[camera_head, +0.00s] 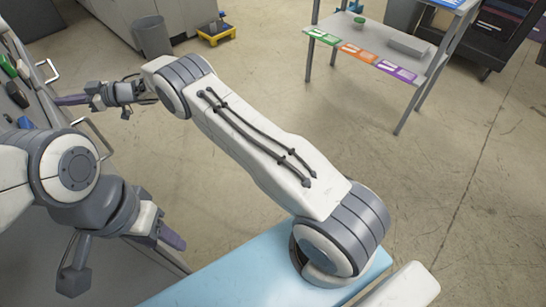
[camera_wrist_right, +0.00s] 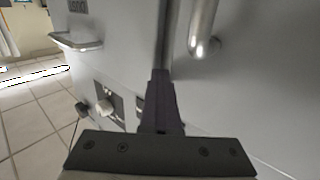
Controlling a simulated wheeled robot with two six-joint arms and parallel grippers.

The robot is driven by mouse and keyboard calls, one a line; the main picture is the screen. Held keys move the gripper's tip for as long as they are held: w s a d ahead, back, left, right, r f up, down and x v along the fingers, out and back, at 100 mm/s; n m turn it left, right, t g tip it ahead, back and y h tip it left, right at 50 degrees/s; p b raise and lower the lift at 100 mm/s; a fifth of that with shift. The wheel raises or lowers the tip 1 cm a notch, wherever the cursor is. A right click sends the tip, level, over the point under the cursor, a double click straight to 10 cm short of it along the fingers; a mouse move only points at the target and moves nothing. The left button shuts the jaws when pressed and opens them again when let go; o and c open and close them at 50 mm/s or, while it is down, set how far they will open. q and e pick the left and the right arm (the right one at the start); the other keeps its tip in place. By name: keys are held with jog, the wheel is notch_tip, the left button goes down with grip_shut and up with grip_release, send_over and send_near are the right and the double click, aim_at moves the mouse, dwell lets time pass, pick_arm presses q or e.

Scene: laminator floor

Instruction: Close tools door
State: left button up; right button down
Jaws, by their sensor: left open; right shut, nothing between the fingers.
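The grey cabinet at the left edge of the head view has coloured tools (camera_head: 12,68) on its face or inside. It has a metal bar handle (camera_head: 95,135) and a second handle (camera_head: 47,72). I cannot tell how far any door stands open. My right gripper (camera_head: 68,100) is shut and empty beside the upper handle. In the right wrist view its purple fingers (camera_wrist_right: 160,105) point at a grey metal panel (camera_wrist_right: 240,80), close to a curved bar handle (camera_wrist_right: 203,30); contact is unclear. My left gripper (camera_head: 168,238) is open and empty at the lower left, beside the cabinet.
The wrist view shows another handle (camera_wrist_right: 78,41) and a latch-like fitting (camera_wrist_right: 107,105) on the metal front. A grey bin (camera_head: 152,36) and a yellow-blue cart (camera_head: 216,33) stand at the back. A table with coloured labels (camera_head: 358,52) stands at the upper right. The middle floor is clear.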

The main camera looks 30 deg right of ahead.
jog(key=shift+s+a, duration=0.2)
jog(key=shift+a, duration=0.15)
jog(key=shift+d, duration=0.15)
jog(key=w+d+p, duration=0.1)
jog(key=w+d, duration=0.2)
jog(key=d, duration=1.1)
jog(key=shift+w, duration=0.25)
jog(key=s+a, duration=0.3)
jog(key=a, duration=1)
jog(key=shift+a+b, duration=0.15)
jog(key=shift+b, duration=0.3)
jog(key=shift+r, duration=0.1)
